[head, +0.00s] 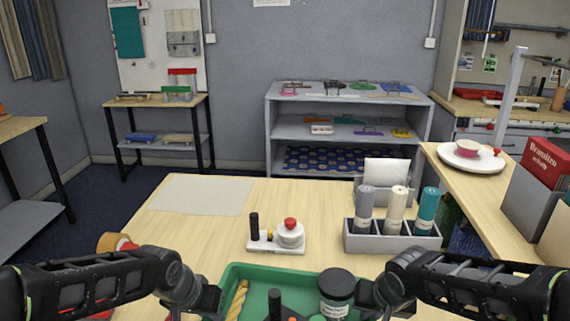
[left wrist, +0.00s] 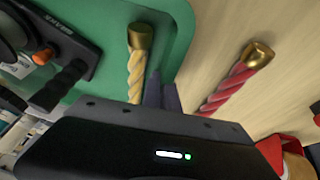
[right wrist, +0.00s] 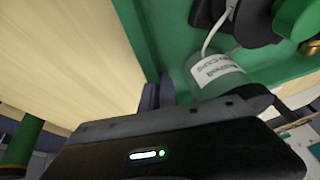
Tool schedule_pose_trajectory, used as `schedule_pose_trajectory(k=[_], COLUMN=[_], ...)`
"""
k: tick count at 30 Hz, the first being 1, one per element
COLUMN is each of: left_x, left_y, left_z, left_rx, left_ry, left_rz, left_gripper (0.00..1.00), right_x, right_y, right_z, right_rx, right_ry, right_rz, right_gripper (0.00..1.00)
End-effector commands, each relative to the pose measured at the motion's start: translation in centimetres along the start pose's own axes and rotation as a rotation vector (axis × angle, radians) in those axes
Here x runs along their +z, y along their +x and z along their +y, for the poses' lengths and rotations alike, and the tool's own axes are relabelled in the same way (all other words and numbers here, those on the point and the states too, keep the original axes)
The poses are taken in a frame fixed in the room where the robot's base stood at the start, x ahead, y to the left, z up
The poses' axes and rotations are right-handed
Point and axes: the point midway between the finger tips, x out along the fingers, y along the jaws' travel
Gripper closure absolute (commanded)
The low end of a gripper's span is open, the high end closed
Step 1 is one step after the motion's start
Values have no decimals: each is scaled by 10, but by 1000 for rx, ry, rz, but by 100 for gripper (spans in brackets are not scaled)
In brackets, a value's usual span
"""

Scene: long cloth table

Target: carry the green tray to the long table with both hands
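The green tray (head: 300,268) is at the bottom centre of the head view, low in front of me. It holds a black-lidded jar (head: 337,292), a yellow twisted rod (head: 238,299) and a black-handled item (head: 275,303). My left gripper (head: 212,300) is at the tray's left wall; its fingers (left wrist: 162,94) are close together with the rim between them. My right gripper (head: 370,294) is at the right wall; its fingers (right wrist: 157,93) also close on the rim. The tray's near side is cut off in the head view. I cannot tell whether it touches the wood below.
The wooden table (head: 190,228) has a pale sheet (head: 203,195), a white board with knobs (head: 277,244) and a grey holder with rolls (head: 391,239). A red twisted rod (left wrist: 236,80) lies left of the tray. A side counter (head: 480,210) stands right; grey shelves (head: 347,130) stand behind.

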Motion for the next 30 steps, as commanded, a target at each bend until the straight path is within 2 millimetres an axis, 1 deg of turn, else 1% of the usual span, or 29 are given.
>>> schedule_pose_trajectory(k=[11, 17, 23, 30], left_x=[-1, -8, -27, -59], left_y=[0, 1, 4, 7], left_z=[-1, -2, -4, -9], left_rx=[-1, -1, -1, -1], left_ry=[-1, -1, -2, -1], left_rz=[1, 2, 1, 2], left_gripper=[100, 100, 100, 100], right_x=[-1, -8, -27, -58], right_y=[0, 1, 4, 10], right_z=[0, -1, -5, -11], right_rx=[0, 1, 0, 1], right_ry=[1, 1, 2, 2], right_rz=[3, 2, 3, 2], right_gripper=[100, 100, 100, 100])
